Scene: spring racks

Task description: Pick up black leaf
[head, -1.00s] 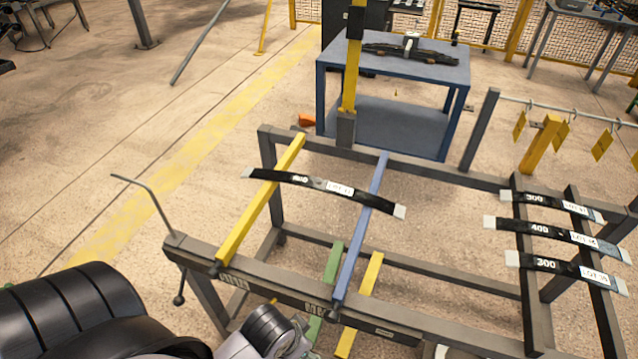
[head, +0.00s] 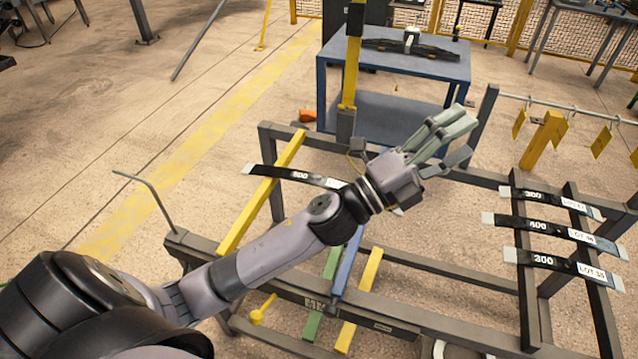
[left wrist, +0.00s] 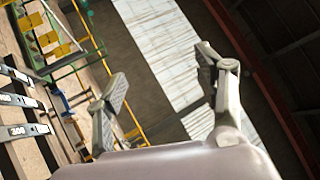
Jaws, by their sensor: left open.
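A curved black leaf marked 600 or 800 (head: 278,173) lies across the yellow and blue bars of the rack, its right part hidden behind my left arm. Three more black leaves lie on the right side of the rack: one marked 300 or 500 (head: 535,196), one marked 400 (head: 538,225) and one marked 200 or 300 (head: 545,261). My left gripper (head: 462,138) is open and empty, raised above the rack's far rail, left of those three leaves. In the left wrist view its fingers (left wrist: 165,85) are spread apart. My right gripper is not seen.
The dark metal rack (head: 440,262) fills the middle, with a bent rod (head: 150,190) at its left corner. A blue table (head: 340,60) with a dark assembly on top stands behind. A yellow post (head: 542,140) and hanging yellow tags (head: 602,143) are at right.

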